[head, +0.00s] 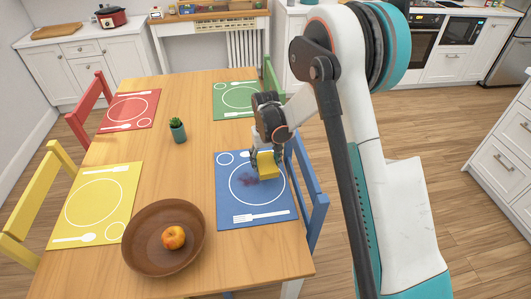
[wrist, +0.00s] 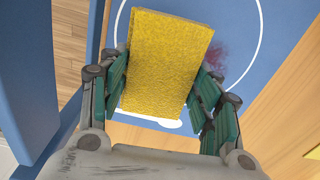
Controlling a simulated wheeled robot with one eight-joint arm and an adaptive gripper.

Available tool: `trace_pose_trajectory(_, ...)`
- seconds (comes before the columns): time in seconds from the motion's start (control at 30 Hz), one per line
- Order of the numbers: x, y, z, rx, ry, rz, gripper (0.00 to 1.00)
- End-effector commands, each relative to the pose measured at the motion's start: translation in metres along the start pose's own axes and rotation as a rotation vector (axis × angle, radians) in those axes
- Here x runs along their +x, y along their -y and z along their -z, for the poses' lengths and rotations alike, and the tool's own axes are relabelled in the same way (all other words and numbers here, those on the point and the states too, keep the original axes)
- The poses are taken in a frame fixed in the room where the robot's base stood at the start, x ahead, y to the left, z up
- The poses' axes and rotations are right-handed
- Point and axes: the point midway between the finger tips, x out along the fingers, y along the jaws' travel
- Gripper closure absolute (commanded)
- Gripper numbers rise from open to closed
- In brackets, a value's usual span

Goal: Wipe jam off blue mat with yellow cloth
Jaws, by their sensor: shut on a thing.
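The blue mat (head: 227,205) lies at the right side of the wooden table, with a printed white plate circle and fork. A dark red jam smear (head: 249,179) is on it, inside the circle. In the wrist view the smear (wrist: 218,58) shows just right of the cloth, partly hidden. My gripper (head: 264,158) is shut on the yellow cloth (head: 266,166), which looks like a folded block. The wrist view shows the cloth (wrist: 165,62) between both fingers, over the mat (wrist: 285,28). I cannot tell whether the cloth touches the mat.
A blue chair (head: 312,190) stands close by at the table's right edge. Red (head: 117,117), yellow (head: 75,213) and green (head: 222,113) mats lie around.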

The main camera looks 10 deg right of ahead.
Motion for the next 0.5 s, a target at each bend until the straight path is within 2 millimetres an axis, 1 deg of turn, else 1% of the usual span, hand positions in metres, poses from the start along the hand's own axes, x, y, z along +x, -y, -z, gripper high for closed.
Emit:
trace_pose_trajectory(0.03,-0.007,-0.001,0.000,0.000,0.000,0.000,0.65)
trace_pose_trajectory(0.3,-0.028,-0.002,0.001,0.001,0.000,0.000,0.65)
trace_pose_trajectory(0.5,-0.030,-0.003,0.001,0.001,0.000,0.000,0.65)
